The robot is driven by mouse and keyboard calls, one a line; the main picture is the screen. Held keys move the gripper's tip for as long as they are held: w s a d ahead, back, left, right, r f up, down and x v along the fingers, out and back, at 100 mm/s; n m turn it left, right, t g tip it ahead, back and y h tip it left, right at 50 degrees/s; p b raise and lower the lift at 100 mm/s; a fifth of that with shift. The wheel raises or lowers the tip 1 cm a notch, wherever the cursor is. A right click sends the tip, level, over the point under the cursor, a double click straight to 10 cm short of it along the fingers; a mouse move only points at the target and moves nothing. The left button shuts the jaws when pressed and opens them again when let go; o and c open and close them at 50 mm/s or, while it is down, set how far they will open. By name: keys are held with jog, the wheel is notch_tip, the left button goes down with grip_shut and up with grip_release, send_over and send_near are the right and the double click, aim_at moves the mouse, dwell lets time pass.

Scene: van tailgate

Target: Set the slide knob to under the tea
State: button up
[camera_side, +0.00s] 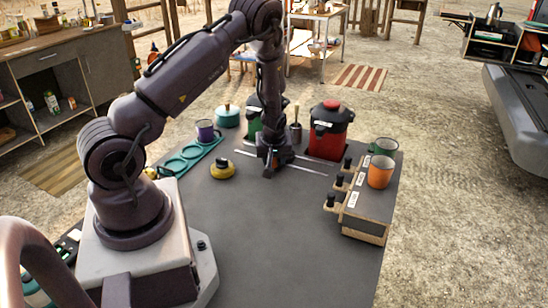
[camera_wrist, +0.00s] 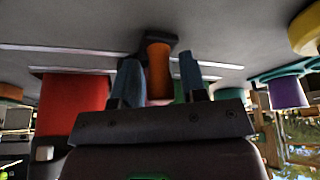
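The slide knob is an orange upright grip on a dark base (camera_wrist: 158,70), seen in the wrist view between the two blue-grey fingers of my gripper (camera_wrist: 160,62). A narrow gap shows on its right side. In the side view my gripper (camera_side: 274,163) points down at the pale slide rails (camera_side: 308,170), and the knob is mostly hidden there. A red dispenser (camera_side: 328,138) stands behind the rails on the right, and a green dispenser (camera_side: 254,118) stands behind my arm. Their labels are too small to read, so I cannot tell which is the tea.
A yellow round object (camera_side: 222,170) sits left of the rails. A teal cup holder (camera_side: 185,160) with a purple mug (camera_side: 206,131) is further left. A box with black knobs (camera_side: 366,208) carries an orange cup (camera_side: 380,172) and a green cup. The front tabletop is clear.

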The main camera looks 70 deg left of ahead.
grip_shut()
jog(key=w+d, duration=0.8)
jog(key=shift+w+d, duration=0.15)
jog(key=shift+o, duration=0.9)
grip_release()
jog(key=shift+o, duration=0.6)
jog(key=shift+r, duration=0.1)
jog(key=v, duration=1.2)
jog(key=shift+r, duration=0.35)
jog(key=shift+d, duration=0.1)
